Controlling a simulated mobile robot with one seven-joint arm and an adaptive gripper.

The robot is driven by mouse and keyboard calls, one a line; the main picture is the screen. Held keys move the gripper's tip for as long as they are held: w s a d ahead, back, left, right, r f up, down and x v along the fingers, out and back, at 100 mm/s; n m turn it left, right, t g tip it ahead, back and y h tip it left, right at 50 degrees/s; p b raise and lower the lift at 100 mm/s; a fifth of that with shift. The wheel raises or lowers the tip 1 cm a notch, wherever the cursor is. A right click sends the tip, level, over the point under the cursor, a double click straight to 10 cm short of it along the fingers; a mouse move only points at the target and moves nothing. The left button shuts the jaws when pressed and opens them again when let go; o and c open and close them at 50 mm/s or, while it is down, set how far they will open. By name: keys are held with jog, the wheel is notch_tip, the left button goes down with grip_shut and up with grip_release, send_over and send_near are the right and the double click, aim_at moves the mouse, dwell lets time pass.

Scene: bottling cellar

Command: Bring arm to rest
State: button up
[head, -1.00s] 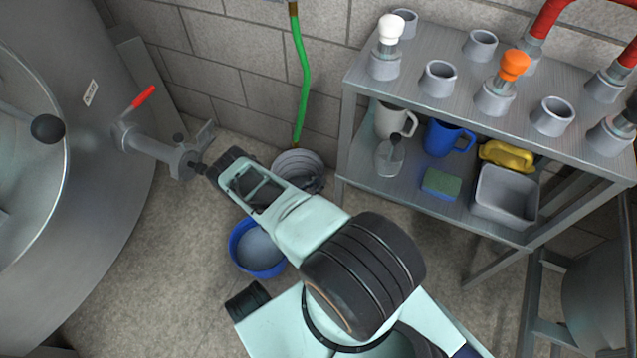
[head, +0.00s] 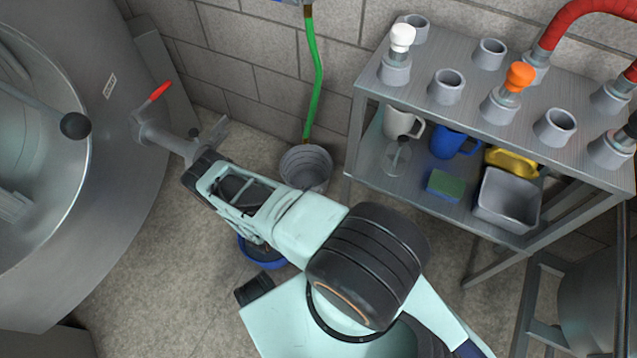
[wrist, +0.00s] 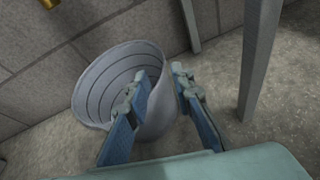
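My gripper (wrist: 163,73) shows in the wrist view with its two fingers apart and nothing between them. Behind the fingers in that view is a grey ribbed bucket (wrist: 92,88) standing on the floor by the wall. I cannot tell how far the fingers are from it. In the head view my arm stretches from the lower right toward the tank valve (head: 170,140), its wrist end covering part of the floor and most of a blue tub (head: 262,262). The valve has a red lever (head: 158,92).
The grey bucket (head: 306,166) stands under a green hose (head: 317,85). A metal shelf (head: 425,118) with cups, a blue mug (head: 450,142), a sponge (head: 443,183) and a grey basin (head: 505,200) stands on the right. A large steel tank (head: 115,235) fills the left.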

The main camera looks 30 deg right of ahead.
jog(key=shift+s+a+r, duration=0.25)
jog(key=shift+s+a, duration=0.05)
jog(key=shift+a, duration=0.25)
